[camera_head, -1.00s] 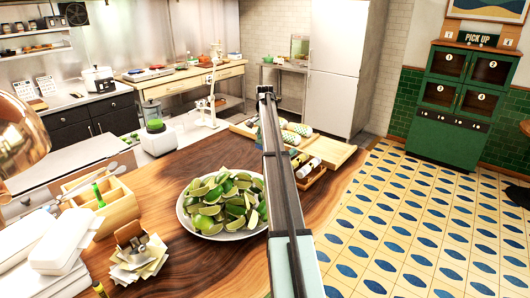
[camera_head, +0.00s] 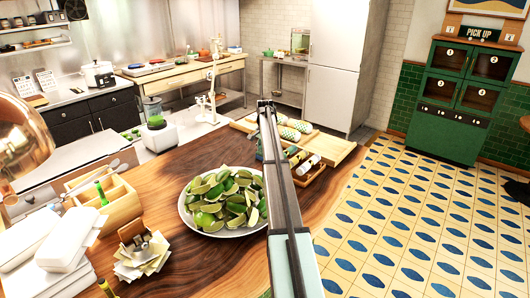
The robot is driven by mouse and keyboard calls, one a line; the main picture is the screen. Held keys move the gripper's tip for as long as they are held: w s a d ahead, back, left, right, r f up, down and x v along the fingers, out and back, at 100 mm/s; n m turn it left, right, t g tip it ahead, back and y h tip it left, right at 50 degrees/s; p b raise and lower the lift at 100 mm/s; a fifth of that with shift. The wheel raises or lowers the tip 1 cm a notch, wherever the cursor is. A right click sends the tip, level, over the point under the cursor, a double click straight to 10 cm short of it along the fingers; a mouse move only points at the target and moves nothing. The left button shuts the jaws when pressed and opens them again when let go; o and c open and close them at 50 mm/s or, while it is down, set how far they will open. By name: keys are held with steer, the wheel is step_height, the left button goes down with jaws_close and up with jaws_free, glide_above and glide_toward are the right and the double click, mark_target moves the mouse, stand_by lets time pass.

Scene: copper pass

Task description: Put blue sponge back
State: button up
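I cannot make out a blue sponge in the head view.
A plate of cut limes (camera_head: 226,203) stands on the counter left of the bar. A wooden caddy (camera_head: 118,203), white containers (camera_head: 66,240) and a card holder (camera_head: 140,250) are at the left. A wooden tray (camera_head: 338,150) holds rolled items. Open tiled floor (camera_head: 420,225) lies right.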

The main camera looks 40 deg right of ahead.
steer(key=shift+f, duration=0.2)
steer(key=o, duration=1.2)
steer(key=shift+r, duration=0.1)
step_height(320, 180, up, 12)
steer(key=b, duration=0.3)
steer(key=shift+r+b, duration=0.15)
steer(key=shift+b, duration=0.15)
